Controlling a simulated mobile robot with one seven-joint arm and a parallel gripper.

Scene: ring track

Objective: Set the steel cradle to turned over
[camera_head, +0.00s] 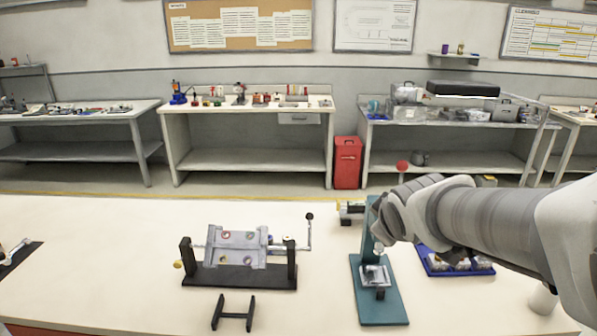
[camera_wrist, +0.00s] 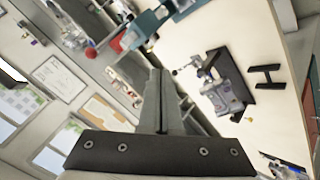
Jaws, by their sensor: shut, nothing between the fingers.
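The steel cradle (camera_head: 236,258) is a light grey plate frame with several coloured round spots on its face. It hangs between two black posts on a black base, its face tilted toward the head camera. A crank with a black knob (camera_head: 309,216) rises at its right end, and a yellow knob (camera_head: 178,264) sits at its left. The cradle also shows in the wrist view (camera_wrist: 222,97), right of my fingers and well apart from them. My gripper (camera_wrist: 159,73) is shut and empty. In the head view my arm reaches in from the right and its fingers cannot be made out.
A teal stand (camera_head: 378,300) is beside the cradle, close to my wrist, with a red ball (camera_head: 402,166) above it. A black H-shaped rest (camera_head: 233,314) lies in front of the cradle. The table's left front is clear.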

